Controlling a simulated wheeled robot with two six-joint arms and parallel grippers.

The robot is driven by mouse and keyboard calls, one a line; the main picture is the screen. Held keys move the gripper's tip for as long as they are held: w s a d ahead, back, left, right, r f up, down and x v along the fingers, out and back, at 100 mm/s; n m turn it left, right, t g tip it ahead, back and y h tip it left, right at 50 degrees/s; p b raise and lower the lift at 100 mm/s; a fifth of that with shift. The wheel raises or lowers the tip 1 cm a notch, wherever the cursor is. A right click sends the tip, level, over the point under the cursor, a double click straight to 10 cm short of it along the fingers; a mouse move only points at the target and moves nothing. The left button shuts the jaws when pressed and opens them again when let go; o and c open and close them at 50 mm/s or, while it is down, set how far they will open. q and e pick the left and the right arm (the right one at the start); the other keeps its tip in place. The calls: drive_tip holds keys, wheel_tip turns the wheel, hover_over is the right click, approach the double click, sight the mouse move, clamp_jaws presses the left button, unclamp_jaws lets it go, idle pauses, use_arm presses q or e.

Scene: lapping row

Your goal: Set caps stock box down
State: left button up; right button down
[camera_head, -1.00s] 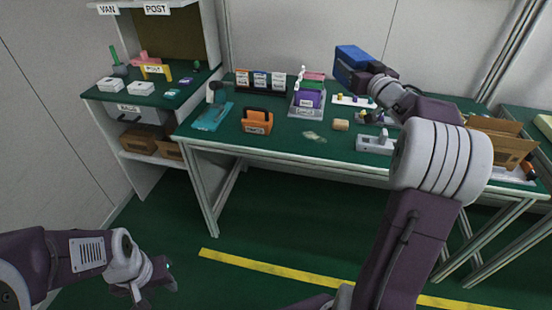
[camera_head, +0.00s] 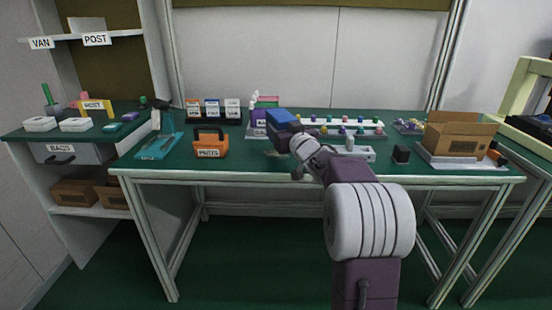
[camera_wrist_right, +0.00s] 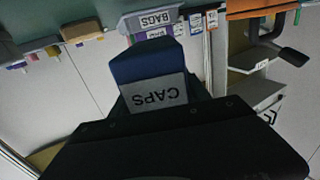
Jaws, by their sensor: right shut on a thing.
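The caps stock box is a blue box (camera_head: 281,118) held over the middle of the green-topped bench in the head view. In the right wrist view the box (camera_wrist_right: 143,60) shows close up, with a grey label reading CAPS upside down. My right gripper (camera_head: 296,138) is shut on it; the fingers are mostly hidden behind the wrist. Whether the box touches the bench top (camera_head: 250,161) or hangs above it, I cannot tell. My left gripper is out of view.
An orange carrier (camera_head: 210,148) and a teal tool (camera_head: 158,146) stand on the bench left of the box. Label-fronted bins (camera_head: 213,109) stand behind. A grey fixture (camera_head: 350,152), a black block (camera_head: 401,154) and an open cardboard box (camera_head: 455,140) lie right. Bare bench shows in front.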

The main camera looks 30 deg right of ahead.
drive_tip(key=shift+w+a+f, duration=0.35)
drive_tip(key=shift+a+f, duration=0.2)
drive_tip(key=shift+a, duration=0.05)
drive_tip(key=shift+w+a+r, duration=0.1)
drive_tip(key=shift+a, duration=0.05)
wheel_tip(320, 180, down, 4)
drive_tip(key=b, duration=0.4)
drive_tip(key=c, duration=0.5)
unclamp_jaws()
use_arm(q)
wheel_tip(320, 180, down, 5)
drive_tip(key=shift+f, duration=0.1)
